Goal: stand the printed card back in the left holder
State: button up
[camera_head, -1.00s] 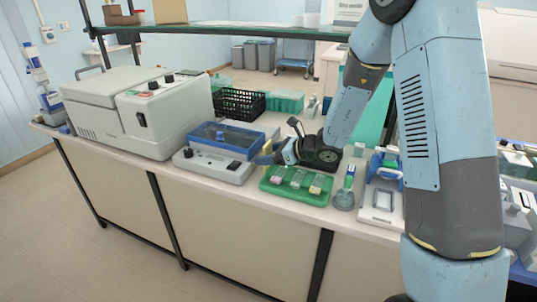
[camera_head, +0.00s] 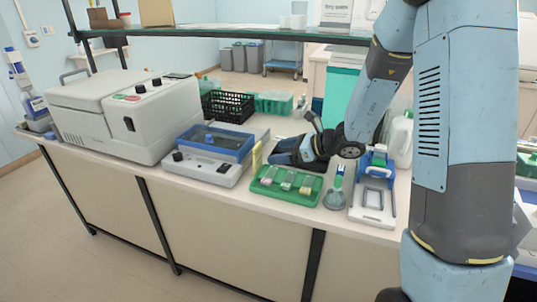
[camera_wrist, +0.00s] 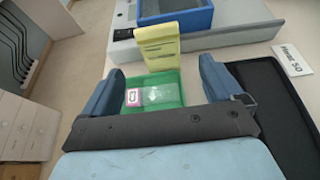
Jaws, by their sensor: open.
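A yellow card (camera_head: 257,157) with printed lines stands roughly upright at the left end of the green tray, behind it as seen in the head view. In the wrist view the yellow card (camera_wrist: 157,45) rises just ahead of my fingers, tilted slightly. Its lower edge and any holder under it cannot be made out. My gripper (camera_head: 278,157) points left over the back of the tray. In the wrist view its blue fingers (camera_wrist: 160,70) are wide apart with nothing held between them. A small white printed label (camera_wrist: 294,60) lies at the right in the wrist view.
The green tray (camera_head: 268,203) holds several slides. A grey device with a blue-rimmed basin (camera_head: 216,173) stands left of the card, a black crate (camera_head: 228,106) behind.

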jog(key=shift+v, duration=1.6)
